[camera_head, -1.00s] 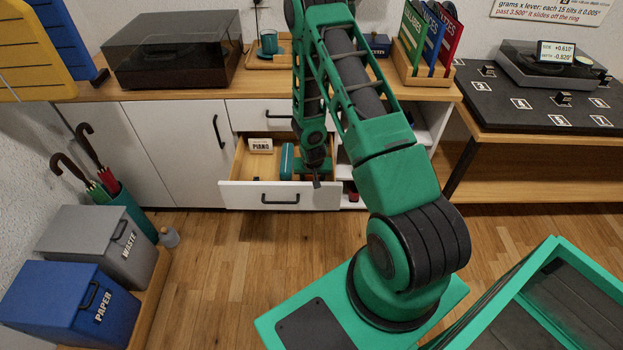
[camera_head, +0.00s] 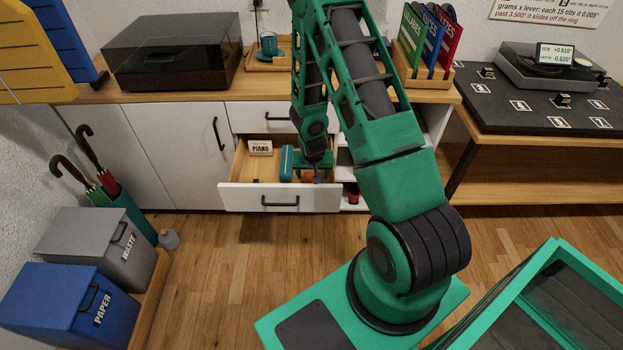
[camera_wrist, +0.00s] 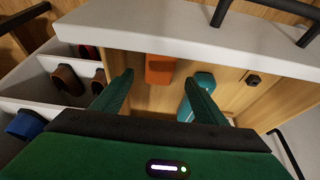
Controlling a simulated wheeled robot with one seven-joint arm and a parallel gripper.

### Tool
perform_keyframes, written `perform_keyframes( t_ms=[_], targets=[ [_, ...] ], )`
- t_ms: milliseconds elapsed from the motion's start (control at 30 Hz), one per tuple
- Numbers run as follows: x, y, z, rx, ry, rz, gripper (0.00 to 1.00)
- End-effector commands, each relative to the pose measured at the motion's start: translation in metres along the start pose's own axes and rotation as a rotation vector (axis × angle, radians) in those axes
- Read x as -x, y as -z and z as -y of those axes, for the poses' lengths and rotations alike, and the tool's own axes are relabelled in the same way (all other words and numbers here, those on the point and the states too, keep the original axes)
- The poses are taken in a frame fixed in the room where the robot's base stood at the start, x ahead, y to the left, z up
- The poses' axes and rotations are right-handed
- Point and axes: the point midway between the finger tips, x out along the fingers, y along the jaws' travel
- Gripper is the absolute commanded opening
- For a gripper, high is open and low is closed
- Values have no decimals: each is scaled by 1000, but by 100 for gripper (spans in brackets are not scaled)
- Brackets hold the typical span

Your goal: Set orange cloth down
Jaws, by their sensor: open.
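The orange cloth (camera_wrist: 160,69) lies as a small folded block on the wooden floor of the open drawer, close to the white front panel, in the wrist view. A bit of orange also shows in the head view (camera_head: 308,177), mostly hidden by my gripper. My gripper (camera_wrist: 160,82) is open, its two green fingers apart, with the cloth beyond the fingertips and between them in the picture. In the head view my gripper (camera_head: 313,172) is over the right part of the drawer. I see no finger touching the cloth.
The drawer (camera_head: 262,196) is pulled out below the counter. A teal object (camera_wrist: 203,88) lies in it beside the cloth. A PIANO sign (camera_head: 260,147) stands at its back left. Open shelves (camera_wrist: 68,75) with dark shoe-like items adjoin it. The floor in front is clear.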

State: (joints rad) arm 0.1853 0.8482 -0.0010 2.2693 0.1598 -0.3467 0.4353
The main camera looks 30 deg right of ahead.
Motion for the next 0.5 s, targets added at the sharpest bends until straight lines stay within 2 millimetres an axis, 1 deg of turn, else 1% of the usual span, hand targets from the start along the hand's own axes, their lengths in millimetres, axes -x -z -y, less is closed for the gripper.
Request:
perform_keyframes(
  t_ms=[33, 200, 333, 500],
  targets=[
    [10, 1, 1, 1, 1, -2, 66],
    [34, 1, 1, 0, 1, -2, 66],
    [45, 0, 0, 0, 0, -1, 66],
    [52, 0, 0, 0, 0, 0, 66]
  ],
)
